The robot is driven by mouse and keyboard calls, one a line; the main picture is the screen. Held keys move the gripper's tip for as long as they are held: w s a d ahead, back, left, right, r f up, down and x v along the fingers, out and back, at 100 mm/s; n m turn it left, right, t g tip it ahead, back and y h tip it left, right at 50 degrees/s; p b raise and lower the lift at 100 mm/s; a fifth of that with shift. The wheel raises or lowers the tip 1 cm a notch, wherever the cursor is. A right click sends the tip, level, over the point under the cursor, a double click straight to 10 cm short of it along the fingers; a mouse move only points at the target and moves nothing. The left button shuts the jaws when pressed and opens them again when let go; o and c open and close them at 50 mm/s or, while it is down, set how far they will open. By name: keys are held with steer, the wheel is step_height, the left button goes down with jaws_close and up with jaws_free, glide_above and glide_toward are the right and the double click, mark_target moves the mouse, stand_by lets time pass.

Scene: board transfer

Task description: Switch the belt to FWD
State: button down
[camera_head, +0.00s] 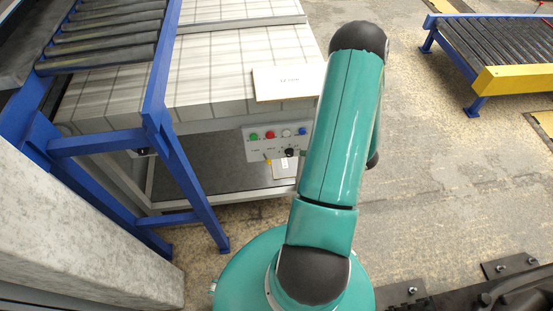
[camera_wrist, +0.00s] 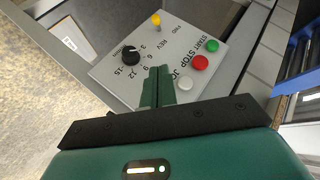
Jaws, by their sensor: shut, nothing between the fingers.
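The control panel (camera_head: 258,148) is on the front of the belt table, and the wrist view shows its grey face (camera_wrist: 125,76) up close. A yellow switch (camera_wrist: 156,20) stands near the FWD and REV labels at the panel's far end; I cannot tell which way it is set. My gripper (camera_wrist: 160,70) is shut and empty. Its tips are over the panel between the black speed dial (camera_wrist: 131,55) and the white JOG button (camera_wrist: 184,82), apart from the yellow switch. I cannot tell whether they touch the panel. My arm hides most of the gripper in the head view.
Red (camera_wrist: 200,62) and green (camera_wrist: 212,46) buttons sit beside STOP and START. A board (camera_head: 288,82) lies on the belt (camera_head: 215,70) above the panel. A blue-framed roller conveyor (camera_head: 160,90) stands left, another (camera_head: 500,50) at far right. Floor between is clear.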

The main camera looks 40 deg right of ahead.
steer(key=x, duration=0.9)
steer(key=shift+w+a+f, duration=0.1)
steer(key=shift+w+f, duration=0.1)
steer(key=shift+w+a+f, duration=0.3)
steer(key=shift+a+f, duration=0.4)
steer(key=shift+f, duration=0.05)
steer(key=shift+w+a+f, duration=0.3)
steer(key=shift+a+f, duration=0.4)
steer(key=shift+f, duration=0.05)
